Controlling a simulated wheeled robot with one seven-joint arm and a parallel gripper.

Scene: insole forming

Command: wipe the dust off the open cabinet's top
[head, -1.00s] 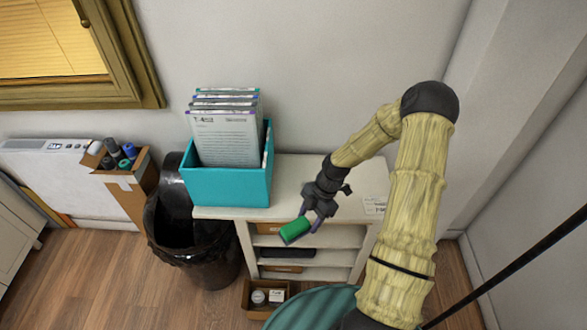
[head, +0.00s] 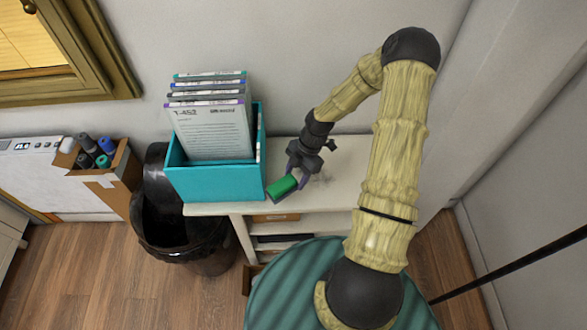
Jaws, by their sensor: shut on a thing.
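The open cabinet (head: 345,197) is white with open shelves and stands against the wall. A faint grey dust patch (head: 322,178) shows on its top just right of my gripper. My gripper (head: 290,182) is shut on a green block, seemingly a sponge or eraser (head: 281,187), with a dark underside. The block is over the front part of the top, close to the teal box. I cannot tell whether it touches the surface. Part of the top is hidden behind my arm.
A teal box (head: 215,183) of upright folders (head: 212,130) fills the top's left side. A black bin (head: 185,235) stands left of the cabinet, beside a cardboard box of rolls (head: 103,180). A wall rises close on the right.

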